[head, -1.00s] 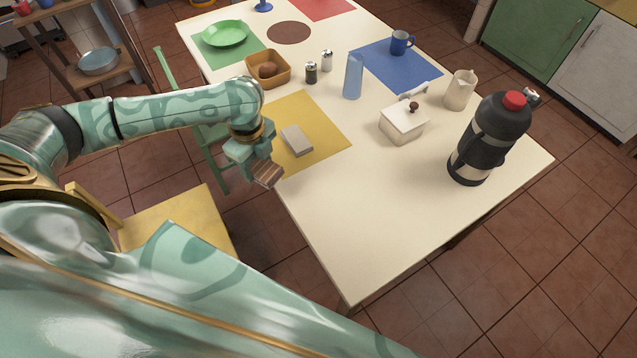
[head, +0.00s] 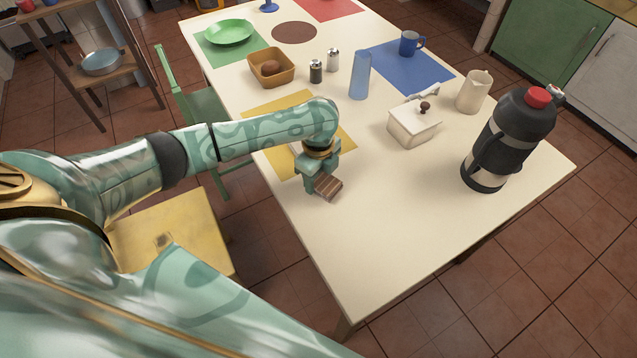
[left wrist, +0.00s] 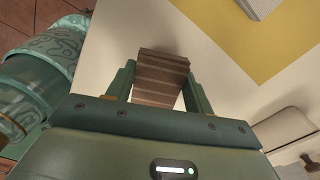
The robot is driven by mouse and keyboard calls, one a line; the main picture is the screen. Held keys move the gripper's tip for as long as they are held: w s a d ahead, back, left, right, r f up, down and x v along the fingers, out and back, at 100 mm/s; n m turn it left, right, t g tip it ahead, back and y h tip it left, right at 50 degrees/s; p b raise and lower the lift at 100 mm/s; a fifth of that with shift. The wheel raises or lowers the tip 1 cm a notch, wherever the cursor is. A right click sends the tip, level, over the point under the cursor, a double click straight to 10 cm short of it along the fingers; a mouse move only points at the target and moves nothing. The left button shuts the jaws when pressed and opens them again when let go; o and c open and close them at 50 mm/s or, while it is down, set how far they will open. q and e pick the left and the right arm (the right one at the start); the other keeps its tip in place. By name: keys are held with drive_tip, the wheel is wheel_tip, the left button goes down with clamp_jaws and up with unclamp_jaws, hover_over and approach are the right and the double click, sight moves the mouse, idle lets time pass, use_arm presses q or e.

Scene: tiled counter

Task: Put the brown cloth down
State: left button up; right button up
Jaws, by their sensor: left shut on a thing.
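My left gripper (head: 320,183) is shut on the brown cloth (head: 328,190), a small striped, folded piece. In the head view it is over the near-left part of the cream table (head: 400,240), just in front of the yellow mat. In the left wrist view the cloth (left wrist: 161,79) sits between the two fingers (left wrist: 160,88) with the table top behind it. I cannot tell whether the cloth touches the table. My right gripper is in neither view.
A yellow mat (head: 340,140) lies behind the gripper, and my arm hides part of it. A white lidded box (head: 412,127) and a black flask (head: 507,140) stand to the right. A yellow chair (head: 170,235) is at the left. The table's near part is clear.

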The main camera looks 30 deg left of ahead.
use_arm(q)
wheel_tip(320, 180, down, 3)
drive_tip(key=shift+a+r+b, duration=0.1)
drive_tip(key=shift+r+b, duration=0.1)
drive_tip(key=shift+b, duration=0.1)
drive_tip(key=shift+r, duration=0.15)
drive_tip(key=o, duration=0.9)
drive_tip(key=shift+o, duration=0.2)
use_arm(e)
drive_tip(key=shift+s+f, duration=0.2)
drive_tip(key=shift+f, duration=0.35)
use_arm(q)
wheel_tip(320, 180, up, 12)
drive_tip(key=p, duration=0.6)
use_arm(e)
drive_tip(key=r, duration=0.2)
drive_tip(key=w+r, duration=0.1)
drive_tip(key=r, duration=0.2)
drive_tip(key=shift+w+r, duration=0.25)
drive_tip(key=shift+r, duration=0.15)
